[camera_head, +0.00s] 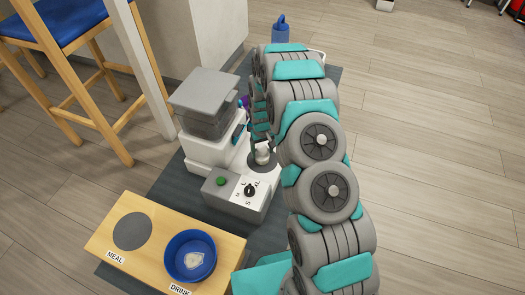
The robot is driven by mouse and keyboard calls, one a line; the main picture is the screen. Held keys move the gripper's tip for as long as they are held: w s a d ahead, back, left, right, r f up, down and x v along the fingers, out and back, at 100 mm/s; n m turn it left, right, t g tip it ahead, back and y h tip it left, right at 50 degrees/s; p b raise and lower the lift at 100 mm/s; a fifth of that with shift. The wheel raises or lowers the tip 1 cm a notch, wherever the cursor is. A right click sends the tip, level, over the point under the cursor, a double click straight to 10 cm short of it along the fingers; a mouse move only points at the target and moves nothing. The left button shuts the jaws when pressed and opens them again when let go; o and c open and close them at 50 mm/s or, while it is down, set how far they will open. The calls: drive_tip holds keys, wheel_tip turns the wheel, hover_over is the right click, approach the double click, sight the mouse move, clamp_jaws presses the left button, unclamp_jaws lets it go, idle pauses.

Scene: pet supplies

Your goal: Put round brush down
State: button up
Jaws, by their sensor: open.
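I cannot make out the round brush for certain. A small purple item (243,102) shows beside the grey-lidded appliance, partly hidden by my arm, and I cannot tell what it is. My gripper (261,128) is at the narrow grey-and-teal end of my arm, just right of the appliance. It is open, though its fingertips are hard to make out, and I cannot tell whether it touches anything.
The grey-lidded white appliance (203,153) stands on a dark mat (168,187) behind a grey control box (232,203). A wooden stand (116,207) holds a blue bowl (190,257). A blue container (281,33) stands at the back. A stool (84,95) is left; floor is clear right.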

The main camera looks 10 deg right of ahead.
wheel_tip(320, 180, up, 11)
drive_tip(key=shift+r, duration=0.2)
drive_tip(key=s+r, duration=1.8)
drive_tip(key=r, duration=0.3)
drive_tip(key=s+r+g, duration=0.1)
drive_tip(key=s+r, duration=0.2)
drive_tip(key=s, duration=0.9)
drive_tip(key=s+r+m, duration=0.1)
drive_tip(key=s+r, duration=0.2)
drive_tip(key=s, duration=0.9)
drive_tip(key=shift+s+g, duration=0.15)
drive_tip(key=shift+g, duration=0.25)
wheel_tip(320, 180, up, 4)
drive_tip(key=p, duration=0.4)
drive_tip(key=shift+r, duration=0.25)
